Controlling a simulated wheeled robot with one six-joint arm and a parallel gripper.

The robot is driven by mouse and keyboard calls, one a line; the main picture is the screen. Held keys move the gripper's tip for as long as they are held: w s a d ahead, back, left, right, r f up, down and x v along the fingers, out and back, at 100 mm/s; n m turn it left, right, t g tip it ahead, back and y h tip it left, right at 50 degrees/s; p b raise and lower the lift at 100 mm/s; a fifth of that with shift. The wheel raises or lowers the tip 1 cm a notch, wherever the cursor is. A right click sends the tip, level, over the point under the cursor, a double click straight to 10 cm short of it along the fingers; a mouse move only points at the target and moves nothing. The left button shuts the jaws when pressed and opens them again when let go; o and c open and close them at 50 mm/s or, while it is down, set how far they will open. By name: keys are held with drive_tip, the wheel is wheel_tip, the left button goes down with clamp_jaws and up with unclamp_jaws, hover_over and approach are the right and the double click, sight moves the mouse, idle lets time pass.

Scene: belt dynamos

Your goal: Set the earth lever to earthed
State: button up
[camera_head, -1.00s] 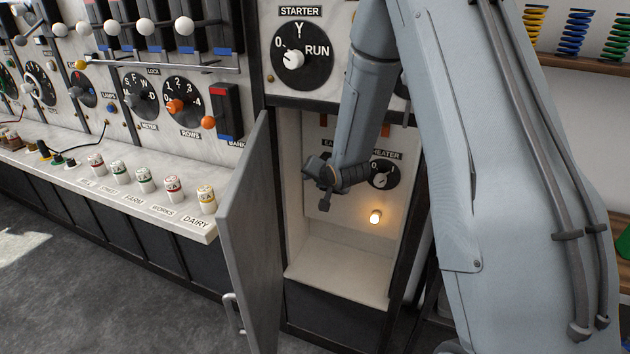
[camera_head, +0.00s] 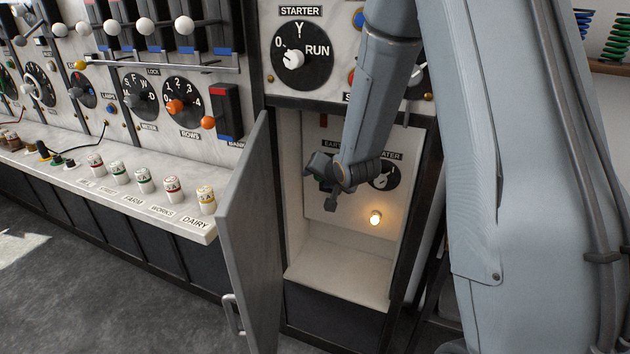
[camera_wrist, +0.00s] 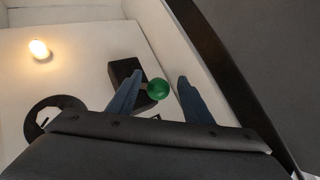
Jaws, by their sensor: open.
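The earth lever shows in the wrist view as a green ball knob (camera_wrist: 158,89) on a dark block (camera_wrist: 124,72) fixed to the white cabinet back. My gripper (camera_wrist: 158,82) is open there, one blue-grey finger on each side of the knob; whether either finger touches it I cannot tell. In the head view my gripper (camera_head: 325,178) is inside the open cabinet, in front of the partly covered "EARTH" label, and it mostly hides the lever. The lever's set position cannot be read.
The heater dial (camera_head: 384,175) and a lit lamp (camera_head: 375,218) are close by, to the right of my gripper. The open grey cabinet door (camera_head: 250,235) stands at the left. The starter dial (camera_head: 301,56) is above. The cabinet floor (camera_head: 340,275) is clear.

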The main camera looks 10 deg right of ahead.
drive_tip(key=v, duration=0.3)
idle(0.4)
